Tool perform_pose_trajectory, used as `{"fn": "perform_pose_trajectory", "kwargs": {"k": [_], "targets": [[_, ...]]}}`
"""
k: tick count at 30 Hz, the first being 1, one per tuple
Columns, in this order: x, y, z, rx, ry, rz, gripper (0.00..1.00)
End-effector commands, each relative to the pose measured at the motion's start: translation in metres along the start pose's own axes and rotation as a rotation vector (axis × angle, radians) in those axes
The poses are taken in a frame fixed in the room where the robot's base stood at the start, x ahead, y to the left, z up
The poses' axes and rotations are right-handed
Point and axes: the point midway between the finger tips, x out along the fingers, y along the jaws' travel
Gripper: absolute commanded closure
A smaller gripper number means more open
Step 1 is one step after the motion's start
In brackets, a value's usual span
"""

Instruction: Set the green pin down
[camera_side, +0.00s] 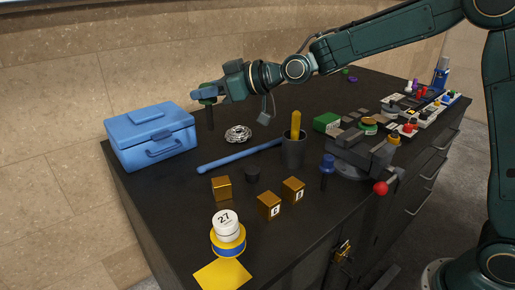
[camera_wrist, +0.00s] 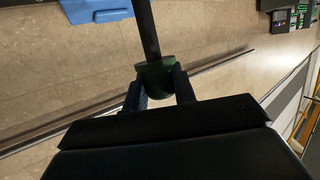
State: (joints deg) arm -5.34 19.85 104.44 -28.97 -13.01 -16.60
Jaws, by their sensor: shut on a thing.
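The green pin has a green head and a long dark shaft (camera_side: 210,117). In the side view my gripper (camera_side: 207,93) is above the back left of the black table, just right of the blue box. It is shut on the pin's head, and the shaft hangs down nearly upright. I cannot tell whether the shaft's tip touches the table. In the wrist view the green head (camera_wrist: 156,78) sits between the two fingers of my gripper (camera_wrist: 160,85), and the shaft runs toward the top edge.
The blue box (camera_side: 152,137) stands close left of the pin. A silver coil (camera_side: 238,133) and a blue rod (camera_side: 240,156) lie to its right. A dark cup (camera_side: 293,150) with a yellow handle stands further right. Cubes (camera_side: 222,188) are in front. Bare table lies between.

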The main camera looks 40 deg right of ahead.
Motion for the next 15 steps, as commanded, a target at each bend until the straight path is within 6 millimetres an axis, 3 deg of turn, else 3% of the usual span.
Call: {"fn": "perform_pose_trajectory", "kwargs": {"k": [6, 15], "targets": [[0.049, -0.006, -0.019, 0.025, 0.002, 0.084, 1.00], [0.090, -0.016, -0.040, 0.056, 0.001, 0.182, 1.00]]}}
